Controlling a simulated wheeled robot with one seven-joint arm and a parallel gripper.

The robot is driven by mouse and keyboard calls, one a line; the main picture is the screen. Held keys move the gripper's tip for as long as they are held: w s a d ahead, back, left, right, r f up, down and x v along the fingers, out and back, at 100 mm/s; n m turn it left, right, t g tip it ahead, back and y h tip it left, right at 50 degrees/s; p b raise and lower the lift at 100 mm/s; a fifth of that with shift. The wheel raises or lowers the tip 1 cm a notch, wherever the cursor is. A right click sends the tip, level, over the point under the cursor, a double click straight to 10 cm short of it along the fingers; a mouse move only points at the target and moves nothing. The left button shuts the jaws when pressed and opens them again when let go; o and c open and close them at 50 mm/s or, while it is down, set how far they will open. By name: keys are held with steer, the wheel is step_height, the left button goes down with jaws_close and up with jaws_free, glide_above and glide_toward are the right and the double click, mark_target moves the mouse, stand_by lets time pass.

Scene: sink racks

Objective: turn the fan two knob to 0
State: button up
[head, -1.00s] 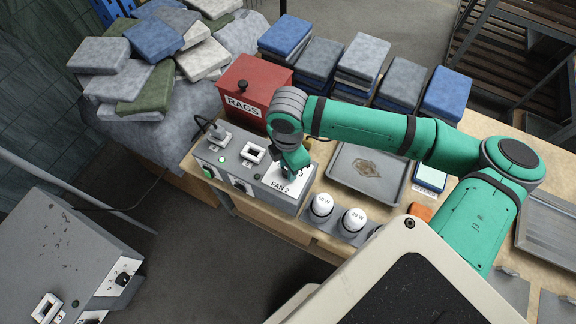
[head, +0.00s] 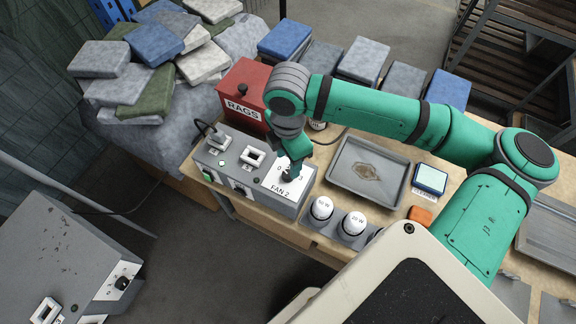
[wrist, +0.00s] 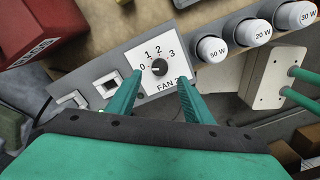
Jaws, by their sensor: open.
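The fan two knob (wrist: 159,67) is a small black dial on a white plate (wrist: 172,48) marked 0, 1, 2, 3 and FAN 2, seen in the wrist view. Its pointer seems to face left toward the 0, but it is small. In the head view the plate (head: 280,189) sits at the right end of the grey control box (head: 258,197), with the knob partly behind my gripper (head: 292,172). In the wrist view my gripper (wrist: 160,78) is open, its two green fingers apart on either side of the knob with gaps visible.
A red RAGS box (head: 240,98) stands behind, and a grey metal tray (head: 368,172) lies to the right.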

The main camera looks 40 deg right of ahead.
steer(key=shift+r, duration=2)
